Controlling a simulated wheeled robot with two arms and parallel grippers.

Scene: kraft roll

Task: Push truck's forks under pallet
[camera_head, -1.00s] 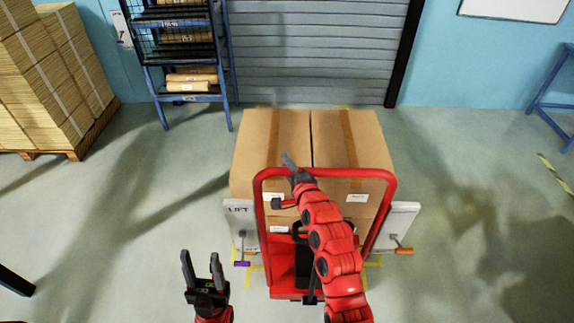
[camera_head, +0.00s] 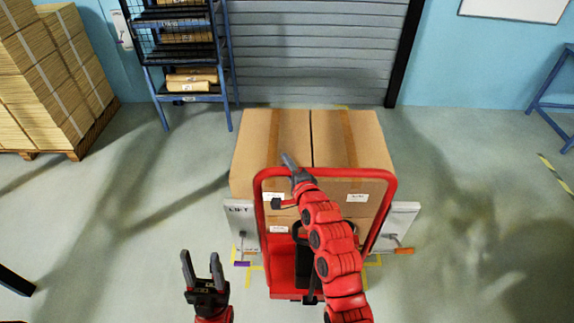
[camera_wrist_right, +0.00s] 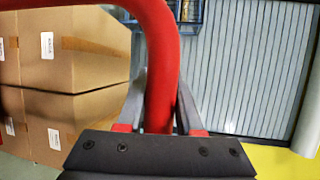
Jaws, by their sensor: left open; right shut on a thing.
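The red truck (camera_head: 282,272) stands in front of the stacked cardboard boxes (camera_head: 275,135), its tall red tube handle frame upright against their near side. My right gripper (camera_head: 290,162) is shut on the upper left part of this frame. The right wrist view shows the red tube (camera_wrist_right: 162,75) between its fingers (camera_wrist_right: 158,100). My left gripper (camera_head: 203,265) is open and empty, left of the truck and apart from it. The truck's forks and the pallet are hidden by the boxes, the truck and my right arm.
White panels flank the truck, the left panel (camera_head: 241,222) marked LIFT, with a purple-ended lever (camera_head: 242,263); the right panel (camera_head: 398,222) has an orange-ended lever (camera_head: 403,251). Behind are a blue rack (camera_head: 150,75) and a grey shutter (camera_head: 310,50).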

